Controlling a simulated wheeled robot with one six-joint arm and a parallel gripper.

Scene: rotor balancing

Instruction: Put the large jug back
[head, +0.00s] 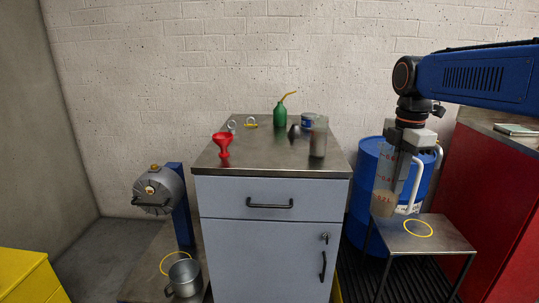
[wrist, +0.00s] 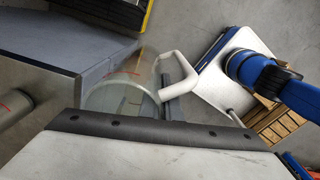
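The large jug (head: 386,183) is clear with red level marks, a white handle (head: 416,185) and some beige contents low down. It hangs in the air, slightly tilted, at the left edge of the low metal stand (head: 440,240). My gripper (head: 412,140) is above it, shut on the jug near its top; the exact finger contact is hard to see. In the wrist view the jug (wrist: 112,98) and its white handle (wrist: 178,70) show beyond the pale gripper body. A yellow ring (head: 418,221) is marked on the stand's bare top, right of the jug.
The grey cabinet (head: 270,195) bears a red funnel (head: 222,145), green oil can (head: 280,115), clear beaker (head: 318,140) and small tins. A blue drum (head: 365,175) stands behind the jug. A red cabinet (head: 495,205) is right. A metal mug (head: 185,278) is at lower left.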

